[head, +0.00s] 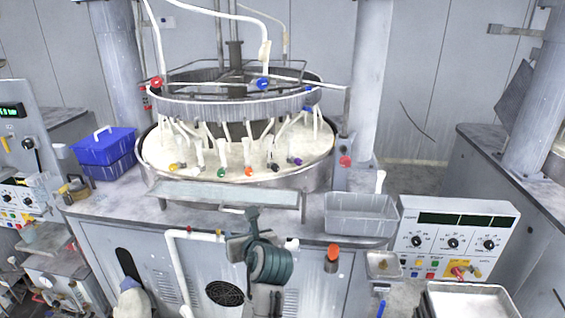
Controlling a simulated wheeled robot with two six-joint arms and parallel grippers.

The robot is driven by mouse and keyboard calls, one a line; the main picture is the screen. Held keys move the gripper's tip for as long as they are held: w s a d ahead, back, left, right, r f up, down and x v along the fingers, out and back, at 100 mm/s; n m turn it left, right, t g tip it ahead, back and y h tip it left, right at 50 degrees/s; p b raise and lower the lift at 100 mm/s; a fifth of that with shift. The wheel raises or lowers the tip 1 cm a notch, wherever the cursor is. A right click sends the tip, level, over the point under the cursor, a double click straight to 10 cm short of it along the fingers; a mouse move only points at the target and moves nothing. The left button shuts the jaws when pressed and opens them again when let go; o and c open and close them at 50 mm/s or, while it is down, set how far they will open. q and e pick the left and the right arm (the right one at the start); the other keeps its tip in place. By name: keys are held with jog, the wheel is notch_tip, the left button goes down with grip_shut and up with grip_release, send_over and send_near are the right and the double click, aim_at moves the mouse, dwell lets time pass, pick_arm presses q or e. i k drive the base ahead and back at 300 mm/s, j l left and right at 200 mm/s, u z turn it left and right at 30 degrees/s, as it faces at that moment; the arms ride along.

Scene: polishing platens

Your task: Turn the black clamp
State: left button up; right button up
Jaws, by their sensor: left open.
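The black clamp (273,168) is a small dark knob at the front rim of the round polishing platen (318,150). It sits between an orange clamp (248,171) and a purple clamp (297,161). My left gripper (246,226) is dark grey-green and shows at the lower middle, in front of the machine's front edge. It is open, with nothing seen between its fingers, and apart from the black clamp, lower in the picture. My right gripper is not in view.
Green (221,172) and yellow (173,166) clamps stand further left on the platen. A long metal tray (225,194) lies before it. A grey bin (360,214), an orange-capped bottle (332,259) and a control panel (455,238) are at right; blue boxes (104,150) at left.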

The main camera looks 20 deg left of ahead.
aim_at(274, 167)
jog(key=i, duration=1.15)
